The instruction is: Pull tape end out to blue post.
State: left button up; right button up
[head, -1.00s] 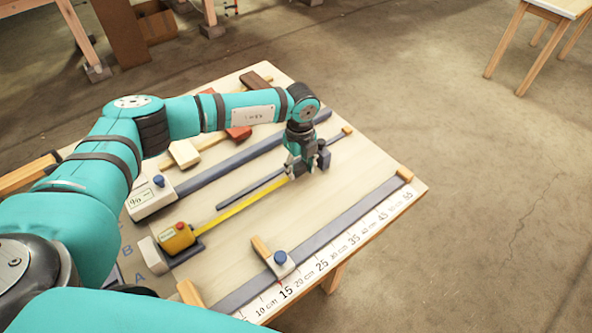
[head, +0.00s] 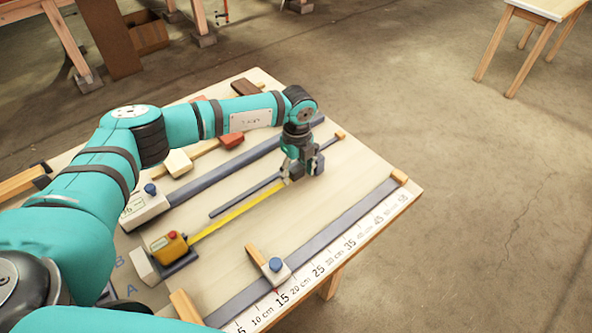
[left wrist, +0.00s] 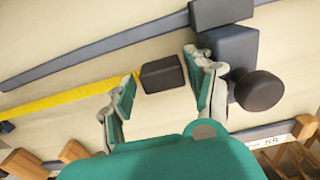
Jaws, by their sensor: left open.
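The yellow tape (head: 237,212) runs straight out of its yellow case (head: 169,247), with a red button on top, toward the upper right. It also shows in the left wrist view (left wrist: 70,98), with a dark tab (left wrist: 162,75) at its end. My left gripper (head: 294,172) is low over the table at that end. In the left wrist view its fingers (left wrist: 163,88) are apart, with the tab between them and gaps visible. A blue-grey post (left wrist: 228,50) with a dark round knob stands right beside the right finger. My right gripper is out of view.
A thin dark rail (head: 245,195) lies beside the tape. A numbered scale (head: 320,270) and a grey strip (head: 335,227) with a blue-knobbed slider (head: 275,268) line the near edge. A white box (head: 145,207) with a blue knob stands at left. Bare table lies between tape and strip.

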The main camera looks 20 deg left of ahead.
aim_at(298, 170)
pick_arm(q)
notch_tip(298, 170, up, 7)
jog(key=shift+w+d+f, duration=0.1)
jog(key=shift+w+d, duration=0.05)
jog(key=shift+r, duration=0.6)
